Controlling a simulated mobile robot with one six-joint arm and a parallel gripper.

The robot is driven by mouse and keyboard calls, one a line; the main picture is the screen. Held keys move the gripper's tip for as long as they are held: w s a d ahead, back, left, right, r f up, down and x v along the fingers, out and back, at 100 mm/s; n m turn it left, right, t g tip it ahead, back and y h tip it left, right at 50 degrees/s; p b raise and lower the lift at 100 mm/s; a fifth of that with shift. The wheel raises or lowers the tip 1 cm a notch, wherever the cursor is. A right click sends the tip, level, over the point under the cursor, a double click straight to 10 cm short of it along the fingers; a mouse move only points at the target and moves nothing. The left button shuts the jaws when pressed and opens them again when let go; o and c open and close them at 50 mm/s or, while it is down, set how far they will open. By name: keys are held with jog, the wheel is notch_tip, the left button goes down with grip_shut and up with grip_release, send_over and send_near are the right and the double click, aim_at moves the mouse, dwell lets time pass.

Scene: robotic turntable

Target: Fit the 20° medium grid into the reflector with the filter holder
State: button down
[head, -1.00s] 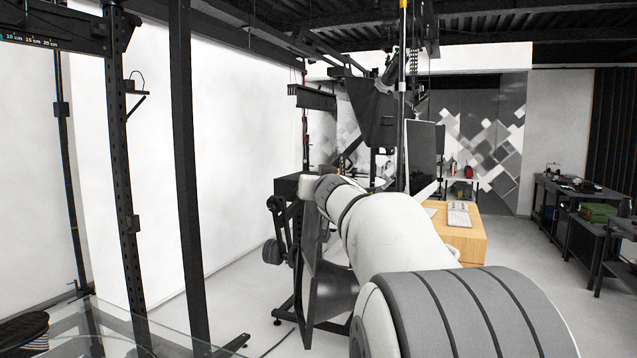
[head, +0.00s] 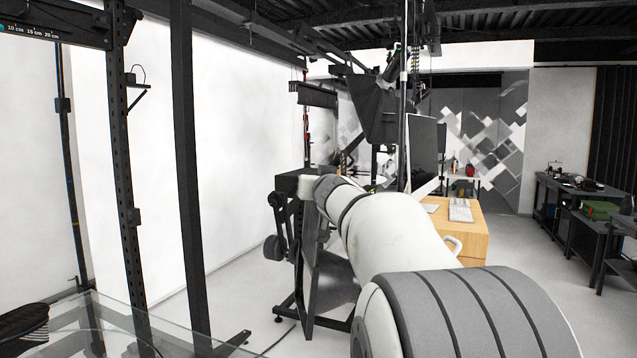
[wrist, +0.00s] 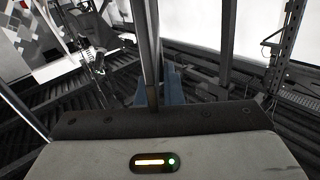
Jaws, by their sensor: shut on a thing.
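My gripper (wrist: 160,92) shows in the wrist view beyond its grey housing, shut on a thin grey piece (wrist: 149,50) seen edge-on. I cannot tell from this angle whether that piece is the 20° medium grid. The gripper does not show in the head view, where my own arm fills the middle and lower right. A dark flared shape (head: 330,287) stands left of the arm by a black stand; I cannot tell whether it is the reflector. No filter holder can be made out.
A glass tabletop (head: 110,325) with a dark round thing (head: 20,328) cut by the frame is at lower left. Black uprights (head: 187,180) stand behind it. A wooden desk (head: 470,230) is right of my arm.

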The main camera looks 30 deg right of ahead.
aim_at(312, 239)
jog(key=shift+w+a+f+b, duration=0.1)
jog(key=shift+a+f+b, duration=0.1)
jog(key=shift+f+b, duration=2.05)
jog(key=shift+a+f+b, duration=0.25)
jog(key=shift+f+b, duration=1.9)
jog(key=shift+f, duration=0.15)
jog(key=shift+w+a+f+b, duration=0.1)
jog(key=shift+a+f+b, duration=0.1)
jog(key=shift+f+b, duration=2.05)
jog(key=c, duration=1.5)
grip_release()
jog(key=shift+s, duration=0.1)
jog(key=p+v, duration=0.1)
jog(key=v, duration=0.5)
jog(key=shift+s+a+r, duration=0.1)
jog(key=shift+s+r, duration=0.05)
jog(key=shift+s, duration=0.15)
jog(key=shift+s+a, duration=0.15)
jog(key=shift+s, duration=0.4)
